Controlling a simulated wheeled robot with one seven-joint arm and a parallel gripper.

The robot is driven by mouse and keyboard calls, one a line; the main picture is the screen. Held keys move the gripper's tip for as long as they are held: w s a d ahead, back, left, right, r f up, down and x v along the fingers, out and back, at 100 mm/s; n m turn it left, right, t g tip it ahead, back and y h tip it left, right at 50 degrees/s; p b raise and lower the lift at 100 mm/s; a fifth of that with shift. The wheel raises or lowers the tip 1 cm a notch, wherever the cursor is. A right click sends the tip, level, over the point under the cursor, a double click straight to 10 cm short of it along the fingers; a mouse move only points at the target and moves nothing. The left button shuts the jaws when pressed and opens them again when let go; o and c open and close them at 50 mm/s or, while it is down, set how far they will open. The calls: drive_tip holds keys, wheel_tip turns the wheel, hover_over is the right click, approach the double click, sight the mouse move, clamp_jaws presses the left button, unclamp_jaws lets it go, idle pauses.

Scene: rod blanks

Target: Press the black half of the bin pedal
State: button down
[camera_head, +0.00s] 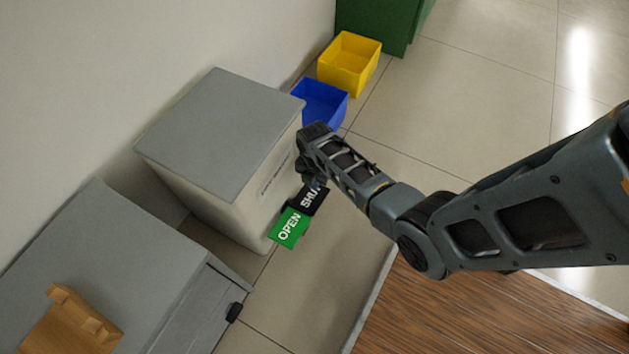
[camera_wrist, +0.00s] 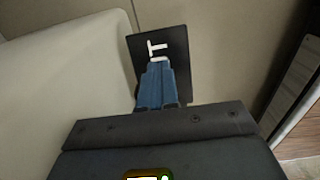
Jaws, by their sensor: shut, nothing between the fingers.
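The bin (camera_head: 225,150) is a pale box with a grey lid, and the lid is closed. Its pedal sticks out at the base in two halves: a green half marked OPEN (camera_head: 288,229) and a black half (camera_head: 309,198) with white letters, partly hidden by my arm. My gripper (camera_head: 312,180) is shut and empty, at the black half, with its tips mostly hidden in the head view. In the wrist view the shut fingers (camera_wrist: 157,72) overlap the black half (camera_wrist: 176,50), where a white letter shows. I cannot tell whether they touch it.
A blue open box (camera_head: 322,102) and a yellow open box (camera_head: 350,62) stand beyond the bin, near a green cabinet (camera_head: 378,20). A grey cabinet (camera_head: 130,265) stands at the lower left. A wooden surface (camera_head: 470,305) lies at the lower right. Tiled floor is clear at the right.

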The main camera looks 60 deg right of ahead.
wheel_tip(320, 180, up, 8)
drive_tip(key=p, duration=0.7)
drive_tip(key=shift+f, duration=0.15)
